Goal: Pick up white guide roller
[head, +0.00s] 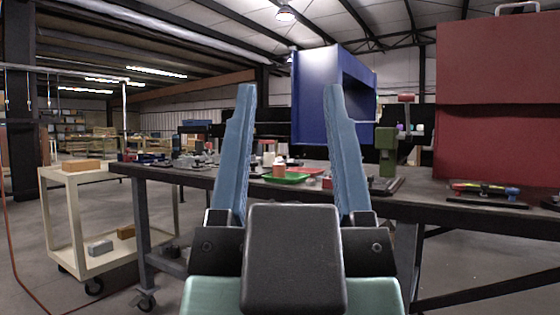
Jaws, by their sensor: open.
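My gripper (290,92) is in the foreground, with its two blue fingers pointing up and spread wide apart. It is open, and nothing is held between the fingers. Between them, farther off, small parts stand on a dark workbench (400,207). One is a small whitish upright piece (268,158) near a green tray (288,178). It may be the white guide roller, but it is too small to tell. The gripper is well apart from it. The fingers and the gripper body hide part of the bench.
A red cabinet (490,90) stands on the bench at right. A blue open box-shaped housing (318,98) rises behind the fingers. A green block-like device (386,150) stands right of the gripper. A cream wheeled cart (75,222) is at left. Floor shows between the cart and bench.

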